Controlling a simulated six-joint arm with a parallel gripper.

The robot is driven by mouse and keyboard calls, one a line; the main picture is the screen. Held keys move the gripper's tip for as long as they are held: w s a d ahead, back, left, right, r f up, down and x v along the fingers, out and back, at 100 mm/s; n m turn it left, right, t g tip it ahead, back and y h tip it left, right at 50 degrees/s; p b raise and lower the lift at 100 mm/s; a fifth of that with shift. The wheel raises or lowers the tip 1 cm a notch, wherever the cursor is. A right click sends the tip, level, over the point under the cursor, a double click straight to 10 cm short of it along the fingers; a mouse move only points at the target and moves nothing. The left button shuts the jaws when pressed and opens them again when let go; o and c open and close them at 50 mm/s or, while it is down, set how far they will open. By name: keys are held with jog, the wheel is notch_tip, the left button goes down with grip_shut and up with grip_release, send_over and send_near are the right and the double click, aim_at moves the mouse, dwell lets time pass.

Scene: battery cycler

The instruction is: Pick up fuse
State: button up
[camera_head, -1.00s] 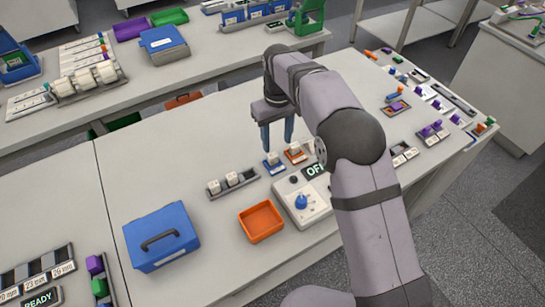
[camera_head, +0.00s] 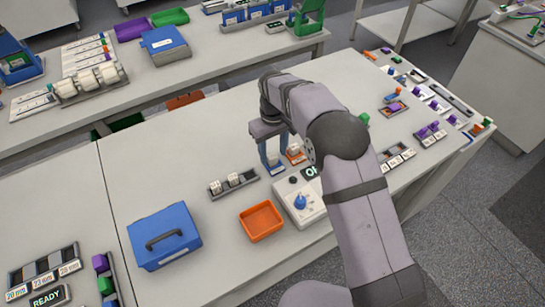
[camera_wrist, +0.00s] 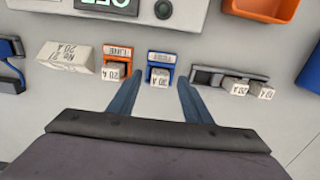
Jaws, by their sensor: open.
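Small white fuses marked 20 A show in several places. One fuse (camera_wrist: 160,77) sits in a blue holder (camera_wrist: 162,57), and another (camera_wrist: 113,71) sits in an orange holder (camera_wrist: 118,52) to its left. Two more, one of them this fuse (camera_wrist: 236,86), sit in a grey rack (camera_wrist: 205,77) on the right; the rack also shows in the head view (camera_head: 216,189). My gripper (camera_wrist: 157,92) is open and empty, its fingers on either side of the blue holder's fuse in the wrist view. In the head view my gripper (camera_head: 274,155) is low over the blue holder, partly hiding it.
An orange tray (camera_head: 262,236), a control box with a blue knob (camera_head: 301,201) and a blue case (camera_head: 162,236) stand nearby. A white box marked 20 A (camera_wrist: 65,56) lies left of the orange holder.

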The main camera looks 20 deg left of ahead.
jog(key=shift+f, duration=1.15)
jog(key=shift+c, duration=0.6)
grip_shut()
jog(key=shift+r, duration=0.15)
